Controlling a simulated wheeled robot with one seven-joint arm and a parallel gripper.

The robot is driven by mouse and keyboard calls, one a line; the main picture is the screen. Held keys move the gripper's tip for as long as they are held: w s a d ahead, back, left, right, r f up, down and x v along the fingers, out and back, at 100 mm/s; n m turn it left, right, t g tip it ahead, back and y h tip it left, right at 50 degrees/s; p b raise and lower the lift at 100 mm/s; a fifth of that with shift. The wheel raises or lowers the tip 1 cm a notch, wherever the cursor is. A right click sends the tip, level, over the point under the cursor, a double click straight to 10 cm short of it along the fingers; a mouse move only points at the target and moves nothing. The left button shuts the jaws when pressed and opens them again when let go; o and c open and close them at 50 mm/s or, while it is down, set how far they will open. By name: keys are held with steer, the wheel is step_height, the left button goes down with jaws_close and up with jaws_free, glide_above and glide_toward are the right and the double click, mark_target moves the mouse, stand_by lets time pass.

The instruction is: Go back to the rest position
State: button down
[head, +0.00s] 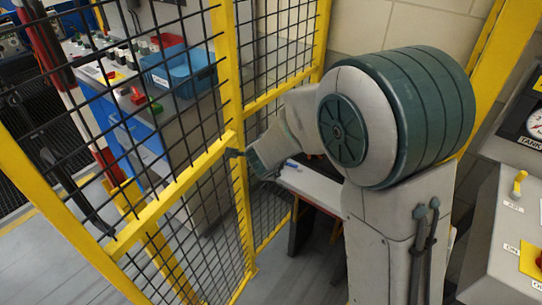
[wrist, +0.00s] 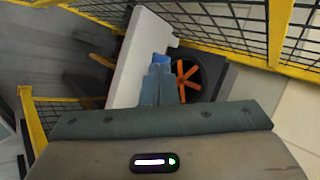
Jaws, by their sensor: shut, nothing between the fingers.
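My gripper shows in the wrist view (wrist: 158,84) as two teal fingers side by side, shut with nothing between them. Beyond the fingertips lie a pale tabletop (wrist: 138,60) and a small blue item (wrist: 161,58). In the head view my arm is folded at the upper right, its forearm reaching left to the yellow-framed mesh fence (head: 232,140). The gripper end is small there and its fingers are hard to make out.
Behind the fence, a blue bin (head: 180,72) and a red bin (head: 166,47) stand on a bench. A low white table (head: 318,188) stands below my forearm. A control panel (head: 510,215) is at the right. An orange-bladed fan (wrist: 187,80) shows in the wrist view.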

stand_by(0.4)
steer(key=s+d+r+n+g+y, duration=0.1)
steer(key=s+d+r+n+y, duration=0.4)
steer(key=r+n, duration=0.35)
steer(key=s+d+n+g+h, duration=0.2)
steer(key=s+d+n, duration=0.2)
steer(key=s+d, duration=0.3)
steer(key=s+d+n+g+h, duration=0.3)
steer(key=s+d+n, duration=0.2)
steer(key=s, duration=0.8)
steer(key=d, duration=0.3)
steer(key=shift+s+f, duration=0.15)
steer(key=shift+s, duration=0.25)
